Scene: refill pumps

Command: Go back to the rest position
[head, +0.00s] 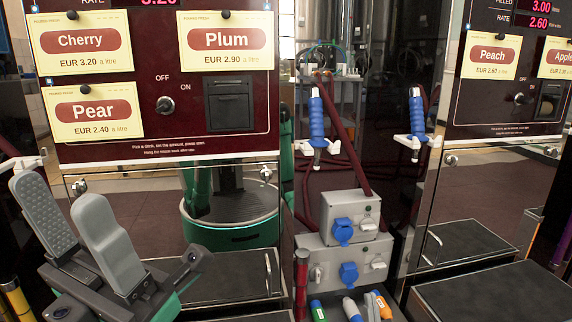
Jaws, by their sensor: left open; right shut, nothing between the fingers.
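My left gripper (62,193) is at the lower left of the head view, in front of the left pump cabinet. Its two grey padded fingers point up and stand apart, with nothing between them. My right gripper is not in this view.
The left pump panel (140,134) carries Cherry, Plum and Pear cards, a switch and a dark slot. Two blue-handled nozzles (317,118) (416,118) hang in white holders. Grey socket boxes (345,262) stand between the cabinets. A dark step (495,296) is at the lower right.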

